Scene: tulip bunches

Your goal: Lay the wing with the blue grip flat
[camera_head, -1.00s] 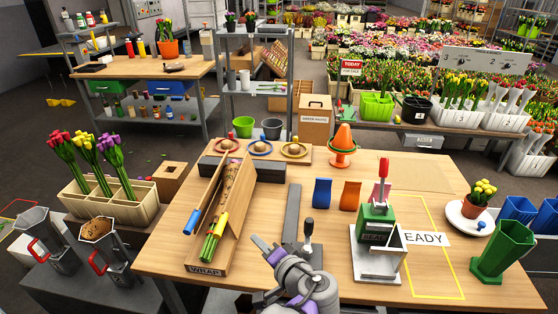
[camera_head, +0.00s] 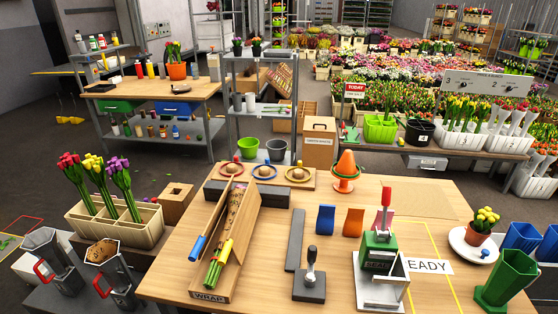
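The wooden wrap stand (camera_head: 208,296), labelled WRAP, lies lengthwise on the left part of the table. Its left wing (camera_head: 212,217) carries the blue grip (camera_head: 197,248) at its near end and stands raised at a steep tilt. The right wing (camera_head: 243,232) is also raised, with the yellow grip (camera_head: 226,250) near its front. Between the wings lies a bundle with green stems (camera_head: 214,272) and a patterned brown wrap (camera_head: 235,197). Neither of my grippers is in view.
Right of the stand are a dark flat bar (camera_head: 295,240) and a black-knobbed block (camera_head: 310,284). A green stamp press (camera_head: 380,252) stands further right. A dark block (camera_head: 287,196) and ringed wooden board (camera_head: 289,173) lie behind. A flower crate (camera_head: 115,228) stands left.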

